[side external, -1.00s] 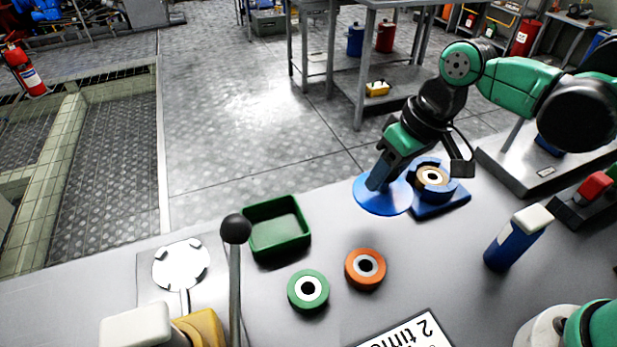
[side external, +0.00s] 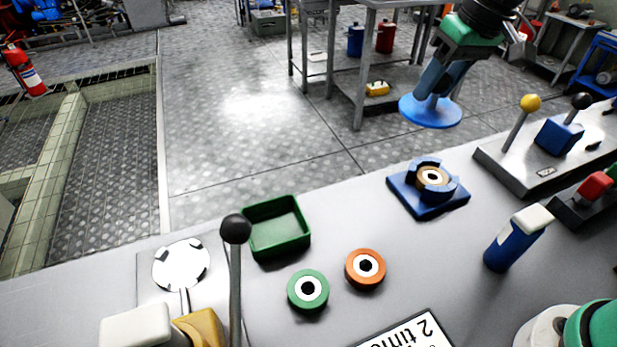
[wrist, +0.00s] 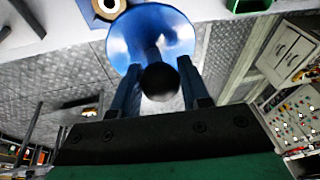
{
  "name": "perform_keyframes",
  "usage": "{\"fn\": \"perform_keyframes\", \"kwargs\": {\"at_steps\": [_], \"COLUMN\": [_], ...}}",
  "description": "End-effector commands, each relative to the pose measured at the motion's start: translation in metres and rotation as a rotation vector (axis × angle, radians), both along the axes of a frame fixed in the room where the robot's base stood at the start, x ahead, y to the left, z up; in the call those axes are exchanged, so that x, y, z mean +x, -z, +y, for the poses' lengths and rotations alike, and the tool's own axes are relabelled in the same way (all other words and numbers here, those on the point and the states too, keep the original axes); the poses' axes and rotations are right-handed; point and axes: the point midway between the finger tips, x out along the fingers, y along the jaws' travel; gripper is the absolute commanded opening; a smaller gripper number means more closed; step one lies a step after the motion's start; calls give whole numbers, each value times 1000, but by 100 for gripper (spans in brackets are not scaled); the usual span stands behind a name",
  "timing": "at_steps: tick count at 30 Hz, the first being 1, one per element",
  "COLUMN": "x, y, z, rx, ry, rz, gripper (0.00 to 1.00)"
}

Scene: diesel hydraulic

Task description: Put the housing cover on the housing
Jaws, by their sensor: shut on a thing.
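The housing cover is a blue disc (side external: 430,112) with a stem on top. My gripper (side external: 440,85) is shut on that stem and holds the cover in the air, above and beyond the housing in the side view. In the wrist view the cover (wrist: 150,30) sits beyond the fingers of my gripper (wrist: 160,85), with a dark round knob between them. The housing is a blue ring with cut walls on a square blue base (side external: 450,203). It stands on the table with a tan, white-centred ring (side external: 432,177) inside. Part of the housing shows at the wrist view's top edge.
A green tray (side external: 277,228), a green ring (side external: 308,291) and an orange ring (side external: 366,268) lie left of the housing. A blue bottle-like object (side external: 517,240) and a lever box (side external: 545,160) stand to the right. A tall black-knobbed lever (side external: 235,230) rises at front left.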

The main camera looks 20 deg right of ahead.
Motion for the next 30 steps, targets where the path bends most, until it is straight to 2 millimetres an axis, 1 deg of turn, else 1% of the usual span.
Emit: {"fn": "perform_keyframes", "kwargs": {"at_steps": [1,3,6,10,13,17,30], "x": [3,5,3,-4,-7,-7,-7], "y": [5,10,22,37,45,54,101], "z": [-13,-25,-38,-48,-51,-51,-51], "rx": [1,1,0,1,2,3,2], "ry": [30,44,3,-108,-160,-175,-173], "rz": [0,0,2,2,-1,-2,-1], "gripper": [0,0,0,0,0,0,0]}}
